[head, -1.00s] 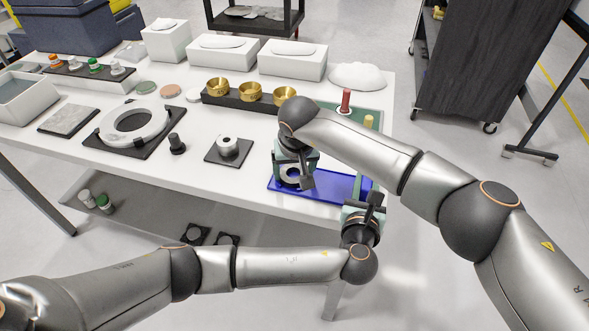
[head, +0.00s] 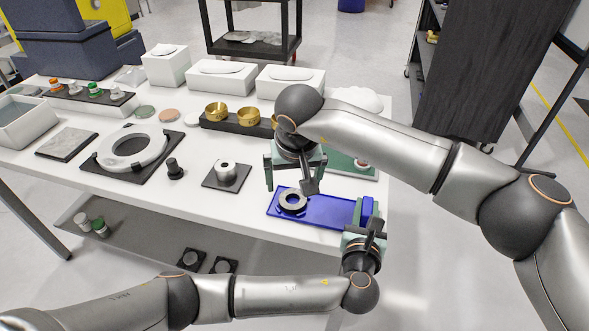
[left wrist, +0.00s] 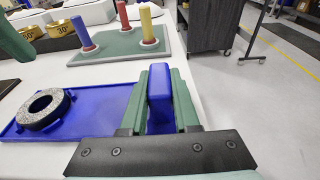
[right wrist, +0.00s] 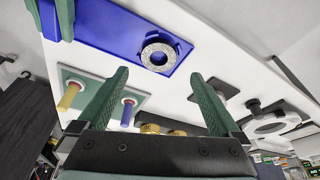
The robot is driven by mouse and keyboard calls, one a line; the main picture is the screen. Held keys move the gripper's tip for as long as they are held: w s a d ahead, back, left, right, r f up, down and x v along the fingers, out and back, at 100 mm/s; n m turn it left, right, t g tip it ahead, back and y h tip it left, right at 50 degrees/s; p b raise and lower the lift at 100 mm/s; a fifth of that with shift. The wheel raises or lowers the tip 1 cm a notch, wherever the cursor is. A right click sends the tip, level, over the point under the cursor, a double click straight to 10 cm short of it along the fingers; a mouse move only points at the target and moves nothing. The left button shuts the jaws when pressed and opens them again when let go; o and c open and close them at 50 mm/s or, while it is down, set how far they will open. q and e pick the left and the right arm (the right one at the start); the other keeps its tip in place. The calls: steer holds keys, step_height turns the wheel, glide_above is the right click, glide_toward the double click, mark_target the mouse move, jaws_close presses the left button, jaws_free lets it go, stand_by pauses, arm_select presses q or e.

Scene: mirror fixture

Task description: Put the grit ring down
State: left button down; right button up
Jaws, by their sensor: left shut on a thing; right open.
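The grit ring (head: 301,206), a grey speckled ring, lies flat on the blue plate (head: 328,212) near the table's front edge. It also shows in the left wrist view (left wrist: 60,113) and right wrist view (right wrist: 146,63). My right gripper (head: 291,181) is open and empty just above and behind the ring, its fingers apart. In the right wrist view nothing is between its fingers (right wrist: 158,76). My left gripper (head: 366,212) is shut on the upright blue block (left wrist: 160,92) at the plate's right end.
A green board (left wrist: 120,47) with red, yellow and blue posts stands behind the plate. A black holder (head: 238,122) with brass cups is further back. A dark base with a metal spool (head: 228,174) sits to the left. Open table lies between.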

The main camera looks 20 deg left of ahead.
arm_select(q)
steer(key=shift+a, duration=0.15)
arm_select(e)
steer(key=shift+v, duration=2.05)
arm_select(q)
steer(key=c, duration=0.6)
jaws_free()
